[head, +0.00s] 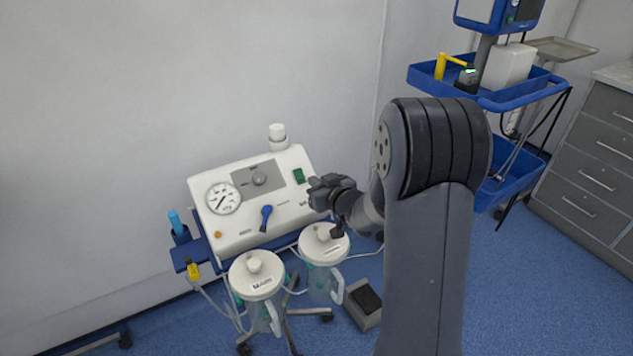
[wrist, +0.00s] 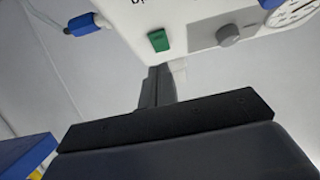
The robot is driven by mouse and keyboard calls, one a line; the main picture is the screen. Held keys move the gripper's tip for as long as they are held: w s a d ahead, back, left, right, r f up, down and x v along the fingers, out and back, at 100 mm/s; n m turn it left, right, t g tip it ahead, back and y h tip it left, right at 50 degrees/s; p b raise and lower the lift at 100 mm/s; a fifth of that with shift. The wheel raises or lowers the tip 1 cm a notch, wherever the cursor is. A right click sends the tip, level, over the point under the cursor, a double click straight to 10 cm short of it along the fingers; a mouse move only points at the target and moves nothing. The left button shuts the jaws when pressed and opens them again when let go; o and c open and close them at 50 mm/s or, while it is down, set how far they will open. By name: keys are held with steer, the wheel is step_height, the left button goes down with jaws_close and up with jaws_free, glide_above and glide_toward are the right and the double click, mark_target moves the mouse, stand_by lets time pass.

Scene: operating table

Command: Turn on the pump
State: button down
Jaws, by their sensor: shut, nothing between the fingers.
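The pump (head: 240,218) is a white box on a blue stand against the wall, and its panel also shows in the wrist view (wrist: 190,15). A green rocker switch (head: 299,175) sits at the upper right of the panel. In the wrist view the switch (wrist: 158,41) lies just beyond the fingertips. My gripper (head: 315,193) is shut and empty, close to the panel's right side, just below and right of the switch. In the wrist view its fingers (wrist: 157,75) point toward the switch; a gap seems to show, but contact is hard to judge.
The panel also has a round gauge (head: 222,198), a grey knob (head: 259,178) and a blue lever (head: 266,217). Two lidded canisters (head: 256,278) (head: 323,246) hang in front. A foot pedal (head: 365,299) lies below. A blue cart (head: 500,98) stands at right.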

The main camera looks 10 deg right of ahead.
steer(key=s+d, duration=0.2)
steer(key=s, duration=0.6)
steer(key=shift+w+d, duration=0.1)
steer(key=shift+w, duration=0.05)
